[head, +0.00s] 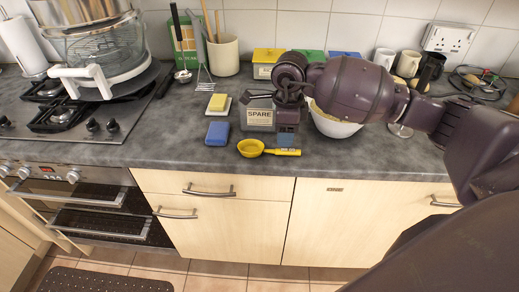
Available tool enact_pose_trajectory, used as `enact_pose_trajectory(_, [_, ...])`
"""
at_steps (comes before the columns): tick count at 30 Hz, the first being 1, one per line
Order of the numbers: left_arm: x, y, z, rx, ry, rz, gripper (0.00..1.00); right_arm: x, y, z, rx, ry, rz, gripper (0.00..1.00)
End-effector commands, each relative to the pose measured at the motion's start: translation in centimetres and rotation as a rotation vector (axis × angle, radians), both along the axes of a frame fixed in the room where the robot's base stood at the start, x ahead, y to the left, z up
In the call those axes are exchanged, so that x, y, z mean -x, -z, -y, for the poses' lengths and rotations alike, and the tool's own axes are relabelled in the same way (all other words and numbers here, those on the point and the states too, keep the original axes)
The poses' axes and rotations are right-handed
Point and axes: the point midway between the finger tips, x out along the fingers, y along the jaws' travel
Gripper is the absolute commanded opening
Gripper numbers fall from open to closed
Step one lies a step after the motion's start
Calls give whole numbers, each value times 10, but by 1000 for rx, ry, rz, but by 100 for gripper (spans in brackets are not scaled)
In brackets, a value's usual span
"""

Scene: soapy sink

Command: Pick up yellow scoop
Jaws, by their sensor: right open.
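The yellow scoop (251,148) lies on the grey worktop near its front edge. Its round bowl is at the left and its handle points right. My right gripper (287,142) comes down from above over the scoop's handle. It is open, and I cannot tell whether its fingers touch the handle. The gripper hides part of what is behind it. My left gripper is not in view.
A box marked SPARE (260,115) stands just behind the scoop, and a white bowl (337,128) is right of the gripper. A blue sponge (217,133) and a yellow sponge (218,102) lie to the left. The hob (90,115) is further left.

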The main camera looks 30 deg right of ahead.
Motion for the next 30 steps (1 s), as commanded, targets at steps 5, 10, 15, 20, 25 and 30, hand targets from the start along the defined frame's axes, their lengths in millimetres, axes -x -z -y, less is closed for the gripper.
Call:
enact_pose_trajectory(5, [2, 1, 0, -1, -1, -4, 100, 0, 10, -1, -2, -1, 1, 48])
enact_pose_trajectory(10, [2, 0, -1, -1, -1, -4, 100, 1, 33, -3, -3, 0, -2, 48])
enact_pose_trajectory(15, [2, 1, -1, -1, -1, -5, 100, 1, 51, -3, -2, -1, 0, 48])
enact_pose_trajectory(20, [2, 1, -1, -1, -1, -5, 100, 0, 56, -3, -1, -1, 2, 48])
enact_pose_trajectory(25, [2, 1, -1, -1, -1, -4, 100, 0, 56, -3, -1, -1, 2, 46])
enact_pose_trajectory(30, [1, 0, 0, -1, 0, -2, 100, 0, 56, -3, -1, -1, 2, 20])
